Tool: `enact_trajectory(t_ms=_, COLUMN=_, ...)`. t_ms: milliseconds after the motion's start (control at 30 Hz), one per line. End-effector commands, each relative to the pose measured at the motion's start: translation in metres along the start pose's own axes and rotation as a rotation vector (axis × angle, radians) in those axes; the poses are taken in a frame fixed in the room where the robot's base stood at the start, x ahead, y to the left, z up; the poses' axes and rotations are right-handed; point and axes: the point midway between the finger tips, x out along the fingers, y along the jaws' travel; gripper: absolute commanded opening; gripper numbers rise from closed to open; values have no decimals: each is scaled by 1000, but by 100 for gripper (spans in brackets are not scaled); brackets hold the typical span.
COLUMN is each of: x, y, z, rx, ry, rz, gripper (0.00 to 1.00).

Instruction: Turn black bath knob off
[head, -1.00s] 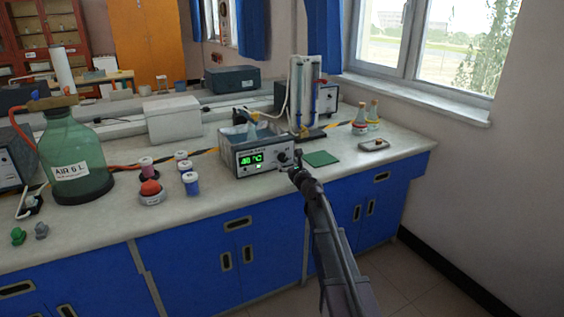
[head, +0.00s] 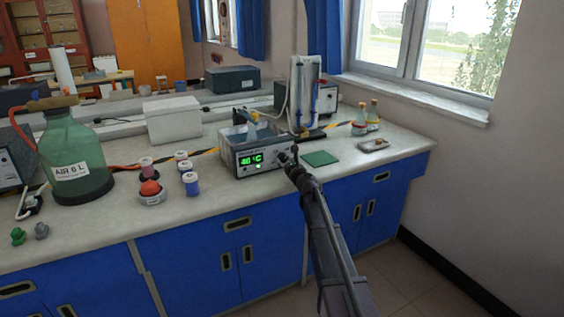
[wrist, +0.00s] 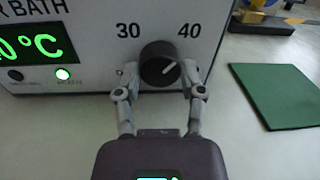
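The black bath knob (wrist: 160,64) is on the white front panel of the water bath (head: 240,162), between the marks 30 and 40. Its white pointer line slants up and right, toward the 40. The green display (wrist: 35,44) is lit and seems to read 40 °C in the head view; a green lamp (wrist: 63,74) glows below it. My gripper (wrist: 160,75) is open, with one finger on each side of the knob. A gap shows on the left; contact on the right is unclear. In the head view my gripper (head: 287,158) hides the knob.
A green mat (head: 320,158) lies right of the bath, with a small tray (head: 374,145) beyond it. Several small jars (head: 185,170) and a large green bottle (head: 75,155) stand to the left. The tube stand (head: 306,95) is behind the bath.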

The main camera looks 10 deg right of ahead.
Motion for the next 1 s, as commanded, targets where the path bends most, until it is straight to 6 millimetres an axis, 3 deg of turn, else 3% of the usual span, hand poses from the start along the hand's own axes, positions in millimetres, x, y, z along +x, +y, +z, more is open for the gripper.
enact_trajectory(t_ms=33, x=1, y=1, z=0, rx=0, ry=0, rz=2, gripper=4)
enact_trajectory(t_ms=67, x=4, y=18, z=2, rx=0, ry=-1, rz=9, gripper=4)
enact_trajectory(t_ms=200, x=2, y=5, z=0, rx=-3, ry=-1, rz=8, gripper=4)
enact_trajectory(t_ms=567, x=1, y=3, z=0, rx=-93, ry=-7, rz=8, gripper=4)
enact_trajectory(t_ms=1000, x=1, y=3, z=-1, rx=-415, ry=-29, rz=6, gripper=4)
